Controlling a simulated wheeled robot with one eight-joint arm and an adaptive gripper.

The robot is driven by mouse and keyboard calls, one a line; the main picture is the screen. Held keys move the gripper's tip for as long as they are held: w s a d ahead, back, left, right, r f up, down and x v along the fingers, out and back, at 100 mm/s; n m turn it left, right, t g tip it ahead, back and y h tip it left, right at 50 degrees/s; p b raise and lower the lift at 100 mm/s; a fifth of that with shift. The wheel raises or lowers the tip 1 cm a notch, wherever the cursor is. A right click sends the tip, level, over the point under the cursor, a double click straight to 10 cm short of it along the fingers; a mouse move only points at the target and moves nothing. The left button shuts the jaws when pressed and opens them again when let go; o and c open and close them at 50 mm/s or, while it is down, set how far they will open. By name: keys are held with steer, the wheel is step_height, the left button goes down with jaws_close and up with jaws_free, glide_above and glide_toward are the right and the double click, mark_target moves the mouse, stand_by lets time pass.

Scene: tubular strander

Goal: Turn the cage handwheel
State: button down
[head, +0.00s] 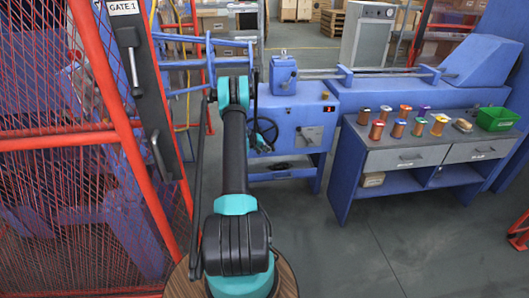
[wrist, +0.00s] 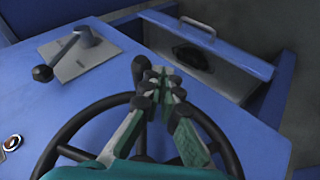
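The cage handwheel is a dark, spoked wheel (head: 264,134) on the front of the blue machine housing, partly hidden behind my arm in the head view. In the wrist view its black rim (wrist: 78,124) curves across the lower half, with the near part hidden by my gripper. My gripper (wrist: 162,82) has teal and grey fingers with black tips. The tips are close together over the far part of the rim. I see nothing clearly held between them, and contact with the rim cannot be told.
A lever on a grey plate (wrist: 75,54) stands left of the wheel in the wrist view. A red mesh fence with a gate (head: 130,130) is close on the left. A blue workbench (head: 405,155) with several spools and a green bin (head: 497,118) stands right. Floor before it is clear.

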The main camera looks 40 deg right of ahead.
mark_target(272, 148)
steer(key=shift+s+d+r, duration=0.6)
steer(key=shift+d+r, duration=0.25)
steer(key=shift+d, duration=0.05)
steer(key=shift+s+d+r, duration=0.1)
steer(key=shift+d+r, duration=0.05)
steer(key=shift+r, duration=0.1)
stand_by(1.8)
